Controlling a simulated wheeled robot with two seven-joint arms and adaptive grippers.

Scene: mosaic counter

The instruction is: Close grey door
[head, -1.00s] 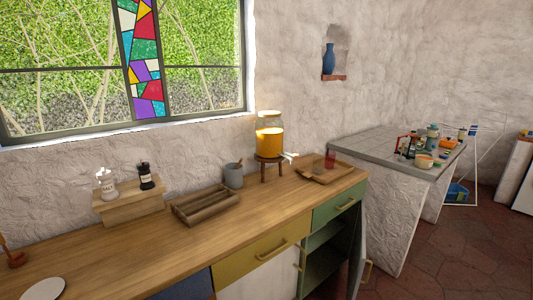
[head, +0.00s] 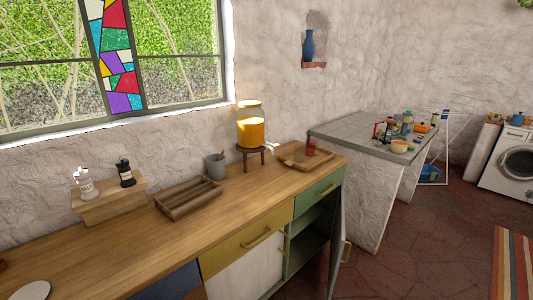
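The grey door (head: 339,238) stands open at the right end of the wooden counter's cabinet. I see it nearly edge-on, with a brass handle (head: 347,251) on its right side. The open green compartment (head: 307,243) beside it shows a shelf and looks empty. Neither of my grippers is in the head view.
The wooden counter (head: 130,240) carries a juice dispenser (head: 251,127), a tray (head: 300,156) and a wooden crate (head: 189,194). A striped rug (head: 512,262) and washing machine (head: 512,163) are farther right.

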